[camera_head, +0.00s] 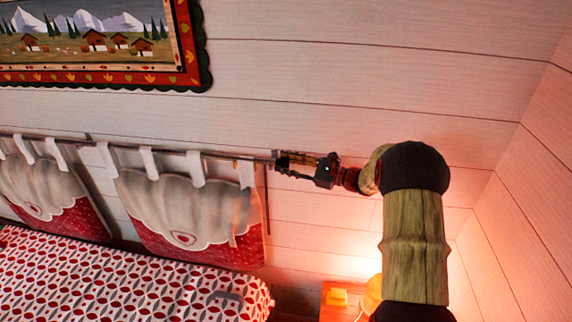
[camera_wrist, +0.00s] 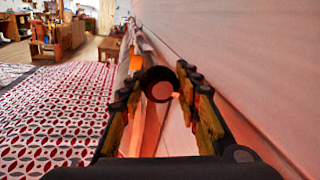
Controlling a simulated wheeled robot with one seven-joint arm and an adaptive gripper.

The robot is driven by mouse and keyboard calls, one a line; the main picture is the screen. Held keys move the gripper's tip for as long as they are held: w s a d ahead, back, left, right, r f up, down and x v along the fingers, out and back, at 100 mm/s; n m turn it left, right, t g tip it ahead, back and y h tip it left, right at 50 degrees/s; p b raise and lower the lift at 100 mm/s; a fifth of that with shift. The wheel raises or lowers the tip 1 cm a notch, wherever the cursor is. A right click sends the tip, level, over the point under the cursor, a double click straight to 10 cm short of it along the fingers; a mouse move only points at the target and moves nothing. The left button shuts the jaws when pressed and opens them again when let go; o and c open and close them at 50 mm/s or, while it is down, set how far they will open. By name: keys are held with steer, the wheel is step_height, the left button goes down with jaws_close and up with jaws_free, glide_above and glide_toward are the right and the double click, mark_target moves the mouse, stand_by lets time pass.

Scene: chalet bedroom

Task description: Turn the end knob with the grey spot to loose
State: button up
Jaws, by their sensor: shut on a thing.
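The end knob (camera_wrist: 158,84) is a dark round piece with a paler, pinkish-grey spot on its face in the wrist view. It sits at the near end of a thin rail (camera_head: 215,153) that runs along the plank wall. My gripper (camera_head: 283,163) reaches the rail's right end from the right. In the wrist view its two fingers stand on either side of the knob, shut on it. How far the knob is turned cannot be told.
Red and white cushions (camera_head: 190,215) hang from the rail by white loops. A bed with a red-patterned cover (camera_head: 120,285) lies below. A framed picture (camera_head: 95,40) hangs above left. A small bedside table (camera_head: 340,298) with a glowing lamp stands below my arm. The right wall is close.

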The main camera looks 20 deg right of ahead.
steer(key=c, duration=0.3)
steer(key=shift+f+b, duration=0.1)
steer(key=shift+b, duration=0.25)
steer(key=shift+c, duration=0.2)
steer(key=shift+f+n+b, duration=0.1)
steer(key=shift+n+b, duration=0.6)
steer(key=shift+b, duration=0.35)
steer(key=shift+r+n+b, duration=0.2)
steer(key=shift+n+b, duration=0.4)
steer(key=shift+b, duration=0.1)
steer(key=o, duration=1.2)
steer(key=shift+s+d, duration=0.1)
steer(key=v, duration=1.1)
steer(key=shift+s+d+f, duration=0.25)
